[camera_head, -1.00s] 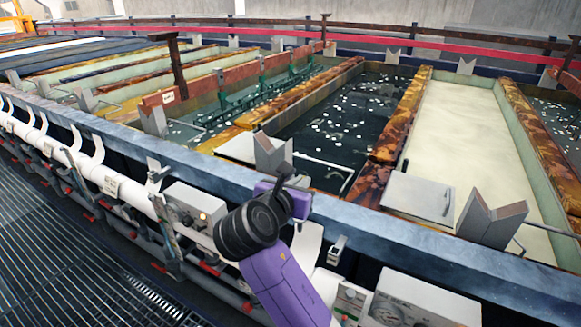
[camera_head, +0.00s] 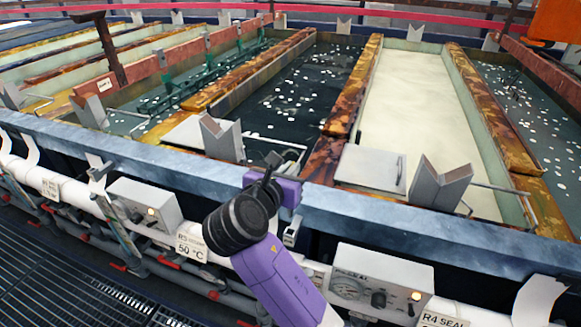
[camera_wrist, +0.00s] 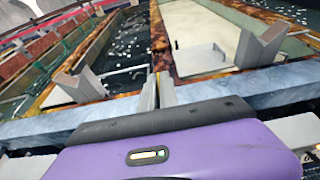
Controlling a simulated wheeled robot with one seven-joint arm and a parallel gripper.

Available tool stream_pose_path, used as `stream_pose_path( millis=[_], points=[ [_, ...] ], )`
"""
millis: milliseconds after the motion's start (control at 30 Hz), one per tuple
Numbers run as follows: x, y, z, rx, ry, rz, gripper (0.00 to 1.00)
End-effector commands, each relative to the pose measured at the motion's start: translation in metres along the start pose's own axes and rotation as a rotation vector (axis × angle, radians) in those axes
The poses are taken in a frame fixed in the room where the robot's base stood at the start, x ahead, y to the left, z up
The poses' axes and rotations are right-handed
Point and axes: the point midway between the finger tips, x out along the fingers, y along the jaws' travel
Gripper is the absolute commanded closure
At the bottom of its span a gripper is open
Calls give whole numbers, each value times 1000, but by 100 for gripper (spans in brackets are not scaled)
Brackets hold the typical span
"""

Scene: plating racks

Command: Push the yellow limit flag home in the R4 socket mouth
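The R4 label (camera_head: 443,319) hangs at the lower right of the head view, partly cut off, beside a grey control box (camera_head: 380,284). I cannot pick out the R4 socket mouth with certainty. My gripper (camera_head: 271,163) is over the blue-grey front rim of the tanks, at the end of my purple arm. In the wrist view two thin grey pieces, which look like my gripper's fingers (camera_wrist: 157,92), stick out past the dark edge. Whether they are open or hold anything is unclear.
The front rim (camera_head: 400,213) runs across the view. Grey V-notched blocks stand behind it, one at left (camera_head: 222,138) and one at right (camera_head: 441,182). A flat grey lid (camera_head: 370,168) lies between them. A R3 label (camera_head: 191,245) and pipes are below the rim.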

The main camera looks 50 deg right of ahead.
Motion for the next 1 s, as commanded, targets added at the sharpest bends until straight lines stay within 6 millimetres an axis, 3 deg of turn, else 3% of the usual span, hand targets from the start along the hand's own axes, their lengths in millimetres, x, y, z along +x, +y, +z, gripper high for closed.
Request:
stream_pose_path(
  millis=[500, 1000],
  points=[
    [13, 0, -41, -1, -1, 0, 100],
    [15, 0, -48, 0, -1, 1, 100]
  ],
)
